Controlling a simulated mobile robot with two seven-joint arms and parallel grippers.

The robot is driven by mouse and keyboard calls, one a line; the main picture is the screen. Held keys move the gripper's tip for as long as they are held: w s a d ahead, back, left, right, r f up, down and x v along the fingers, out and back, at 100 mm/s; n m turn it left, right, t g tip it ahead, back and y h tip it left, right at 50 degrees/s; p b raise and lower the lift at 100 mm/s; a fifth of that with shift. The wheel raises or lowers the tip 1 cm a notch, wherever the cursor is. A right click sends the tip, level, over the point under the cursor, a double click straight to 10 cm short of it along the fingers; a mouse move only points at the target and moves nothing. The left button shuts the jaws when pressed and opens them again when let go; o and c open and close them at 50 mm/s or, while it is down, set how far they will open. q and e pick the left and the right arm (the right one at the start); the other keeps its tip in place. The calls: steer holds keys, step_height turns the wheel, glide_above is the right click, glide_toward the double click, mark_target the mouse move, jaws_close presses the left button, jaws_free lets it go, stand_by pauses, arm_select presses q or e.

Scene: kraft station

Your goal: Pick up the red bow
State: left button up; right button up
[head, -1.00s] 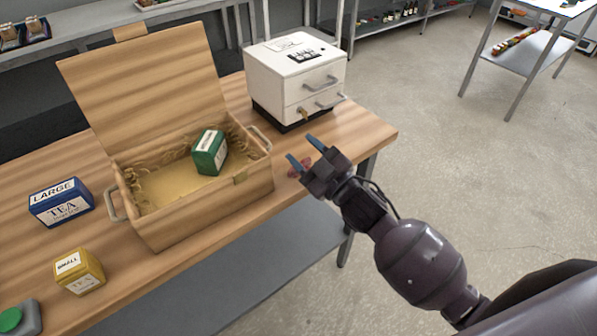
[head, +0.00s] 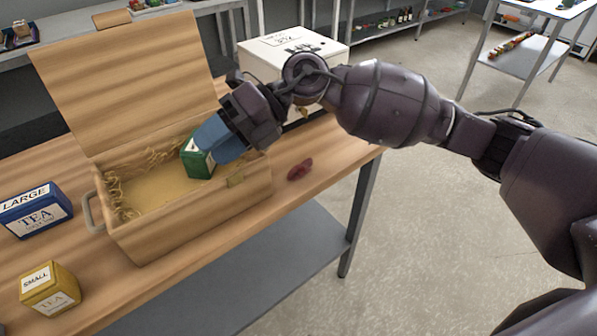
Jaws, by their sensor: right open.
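The red bow (head: 300,169) lies on the wooden table, just right of the open wooden box, near the table's front edge. My right gripper (head: 214,146) is open and reaches over the right end of the box. Its blue fingers are at the green tea box (head: 197,160) inside; I cannot tell whether they touch it. The red bow is apart from the gripper, to its right and below it in the picture. My left gripper is not in view.
The wooden box (head: 190,208) has its lid raised and straw inside. A blue large tea box (head: 36,211) and a yellow small tea box (head: 50,289) stand left of it. A white drawer unit (head: 285,50) stands behind my right arm.

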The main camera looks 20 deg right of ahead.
steer(key=w+d+f+n+t+h+b, duration=0.1)
steer(key=w+d+f+t+h+b, duration=0.1)
steer(key=w+d+h, duration=0.4)
steer(key=m+h, duration=0.2)
steer(key=h, duration=0.5)
glide_above(300, 166)
step_height(300, 166, down, 3)
steer(key=shift+t, duration=0.4)
steer(key=f, duration=0.4)
steer(key=shift+s+a+f, duration=0.1)
steer(key=shift+s+f, duration=0.05)
steer(key=shift+s, duration=0.15)
steer(key=shift+f+b, duration=0.3)
steer(key=shift+f, duration=0.45)
steer(key=f, duration=0.2)
steer(key=f+b, duration=0.1)
steer(key=f, duration=0.1)
steer(key=shift+w+f, duration=0.1)
steer(key=shift+w, duration=0.15)
steer(key=shift+f, duration=0.25)
steer(key=shift+r, duration=0.1)
steer(key=shift+c, duration=0.5)
steer(key=c, duration=0.7)
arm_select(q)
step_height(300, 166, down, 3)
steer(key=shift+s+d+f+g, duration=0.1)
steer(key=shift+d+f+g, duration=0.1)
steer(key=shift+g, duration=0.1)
arm_select(e)
jaws_close()
